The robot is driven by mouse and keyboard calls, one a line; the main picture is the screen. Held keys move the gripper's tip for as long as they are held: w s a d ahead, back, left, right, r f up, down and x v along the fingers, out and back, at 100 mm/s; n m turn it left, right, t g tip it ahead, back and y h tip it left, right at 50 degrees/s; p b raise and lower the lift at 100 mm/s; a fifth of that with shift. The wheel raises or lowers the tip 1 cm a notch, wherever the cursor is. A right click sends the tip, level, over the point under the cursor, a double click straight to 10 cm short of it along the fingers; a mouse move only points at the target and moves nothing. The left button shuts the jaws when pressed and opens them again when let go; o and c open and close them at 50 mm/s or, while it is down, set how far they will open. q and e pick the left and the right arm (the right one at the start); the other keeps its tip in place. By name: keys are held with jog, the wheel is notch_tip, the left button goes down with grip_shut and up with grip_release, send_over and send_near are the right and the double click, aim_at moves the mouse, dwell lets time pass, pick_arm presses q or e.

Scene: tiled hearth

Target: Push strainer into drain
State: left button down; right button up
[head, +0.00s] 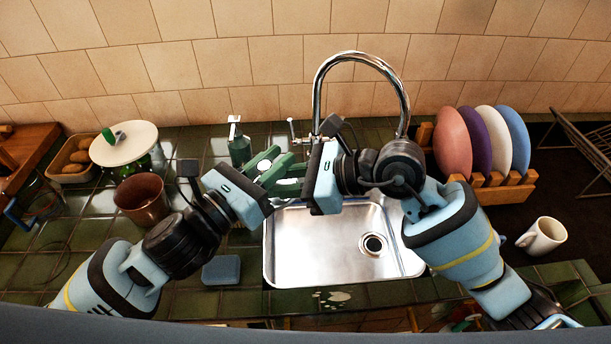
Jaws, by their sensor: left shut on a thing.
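The steel sink (315,272) is set in the green tiled counter, with the round drain (373,244) at the right of its floor. My right gripper (290,186) comes in from the right, close beside the left one. The fingers overlap in view, so its opening is unclear. Both grippers are left of and behind the drain.
A chrome faucet (359,55) arches behind the sink. A plate rack (495,194) with several plates stands right of it, with a white mug (541,236) in front. A brown pot (143,196) and a blue sponge (221,270) are on the left. The sink floor around the drain is clear.

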jog(key=shift+x, duration=0.85)
grip_shut()
pick_arm(q)
jog(key=c, duration=1.2)
grip_release()
jog(key=shift+o, duration=0.2)
jog(key=shift+s, duration=0.1)
jog(key=v, duration=1.2)
jog(key=shift+a, duration=0.1)
